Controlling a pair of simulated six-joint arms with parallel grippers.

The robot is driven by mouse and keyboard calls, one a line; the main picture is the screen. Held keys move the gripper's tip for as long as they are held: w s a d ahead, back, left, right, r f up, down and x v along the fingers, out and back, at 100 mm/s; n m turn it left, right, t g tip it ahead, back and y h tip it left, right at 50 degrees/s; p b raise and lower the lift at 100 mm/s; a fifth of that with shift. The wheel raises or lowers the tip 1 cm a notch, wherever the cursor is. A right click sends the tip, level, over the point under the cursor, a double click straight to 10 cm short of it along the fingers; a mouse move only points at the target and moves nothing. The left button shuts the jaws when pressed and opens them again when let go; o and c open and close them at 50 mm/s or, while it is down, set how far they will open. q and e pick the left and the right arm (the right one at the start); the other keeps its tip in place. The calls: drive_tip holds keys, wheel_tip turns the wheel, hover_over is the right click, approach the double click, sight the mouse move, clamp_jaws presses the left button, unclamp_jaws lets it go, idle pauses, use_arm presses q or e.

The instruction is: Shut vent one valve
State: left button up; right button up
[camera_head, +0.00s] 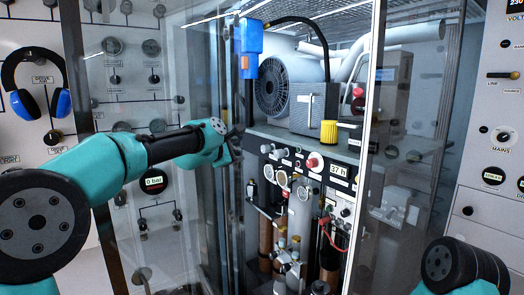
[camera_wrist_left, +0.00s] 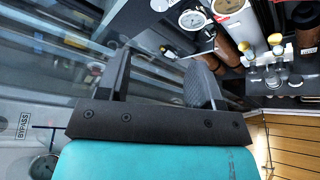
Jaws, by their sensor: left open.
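My left gripper (camera_head: 236,142) is at the left side of the cabinet opening, beside the door edge, open and empty. In the left wrist view its two dark fingers (camera_wrist_left: 163,82) are apart with nothing between them. I cannot tell which part is the vent one valve. Small valves with pale yellow knobs (camera_head: 282,243) sit low at the cylinders in the head view, and similar knobs (camera_wrist_left: 275,40) show at upper right in the wrist view. A thin lever (camera_head: 262,211) sticks out left of the cylinders. My right gripper is out of frame.
The glass door (camera_head: 135,60) stands open at left. A panel with gauges and a red knob (camera_head: 313,162) spans the cabinet below a grey motor (camera_head: 282,88) and a yellow cap (camera_head: 329,131). A BYPASS label (camera_wrist_left: 23,126) shows in the wrist view.

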sight(264, 149)
use_arm(q)
drive_tip(key=shift+x, duration=8.65)
drive_tip(key=c, duration=0.9)
drive_tip(key=shift+f+m, duration=0.1)
drive_tip(key=shift+m, duration=0.3)
drive_tip(key=shift+f+m+t, duration=0.15)
drive_tip(key=shift+m+t, duration=0.65)
drive_tip(key=shift+m, duration=0.2)
drive_tip(key=shift+m+t, duration=0.3)
drive_tip(key=shift+m, duration=0.2)
drive_tip(key=shift+m+t+h, duration=0.4)
drive_tip(key=shift+m, duration=0.7)
